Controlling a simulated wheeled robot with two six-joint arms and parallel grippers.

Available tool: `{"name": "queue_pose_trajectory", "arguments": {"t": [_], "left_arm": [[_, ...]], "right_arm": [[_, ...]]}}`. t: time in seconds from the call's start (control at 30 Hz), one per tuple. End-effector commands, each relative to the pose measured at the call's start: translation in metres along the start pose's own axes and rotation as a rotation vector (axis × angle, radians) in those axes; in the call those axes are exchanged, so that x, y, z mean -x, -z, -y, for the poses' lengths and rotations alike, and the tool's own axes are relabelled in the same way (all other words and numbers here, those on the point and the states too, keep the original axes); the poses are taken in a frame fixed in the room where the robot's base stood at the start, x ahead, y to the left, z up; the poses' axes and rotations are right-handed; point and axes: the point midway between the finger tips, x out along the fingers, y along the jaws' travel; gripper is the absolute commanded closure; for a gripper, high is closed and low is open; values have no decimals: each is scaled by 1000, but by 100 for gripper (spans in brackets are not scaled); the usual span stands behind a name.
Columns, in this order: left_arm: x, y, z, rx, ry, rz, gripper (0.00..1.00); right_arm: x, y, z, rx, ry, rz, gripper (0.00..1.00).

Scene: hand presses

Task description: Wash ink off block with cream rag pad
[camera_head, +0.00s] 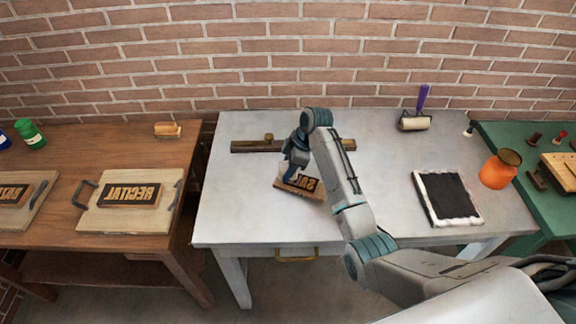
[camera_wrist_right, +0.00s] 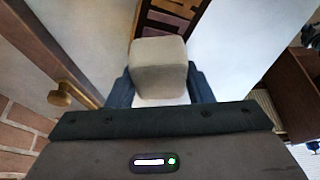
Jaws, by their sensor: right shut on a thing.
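The block (camera_head: 311,186) with raised mirrored letters lies on the grey table, left of the middle, partly hidden behind my right gripper (camera_head: 292,170). My left gripper is not in view.
A dark wooden bar (camera_head: 245,146) with a knob lies behind the block. A black ink slab (camera_head: 447,193), an orange jar (camera_head: 498,170) and a purple-handled roller (camera_head: 415,122) are at right. A board with a RECITAL block (camera_head: 130,194) is on the brown table.

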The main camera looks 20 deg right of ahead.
Motion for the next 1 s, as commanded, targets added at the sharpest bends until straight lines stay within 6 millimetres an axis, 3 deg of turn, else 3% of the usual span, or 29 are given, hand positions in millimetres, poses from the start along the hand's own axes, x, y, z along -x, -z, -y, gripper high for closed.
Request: {"name": "queue_pose_trajectory", "arguments": {"t": [0.63, 1.0], "left_arm": [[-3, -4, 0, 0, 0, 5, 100], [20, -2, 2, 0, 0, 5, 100]], "right_arm": [[-10, -4, 0, 0, 0, 0, 71], [3, -24, 10, 0, 0, 1, 71]]}}
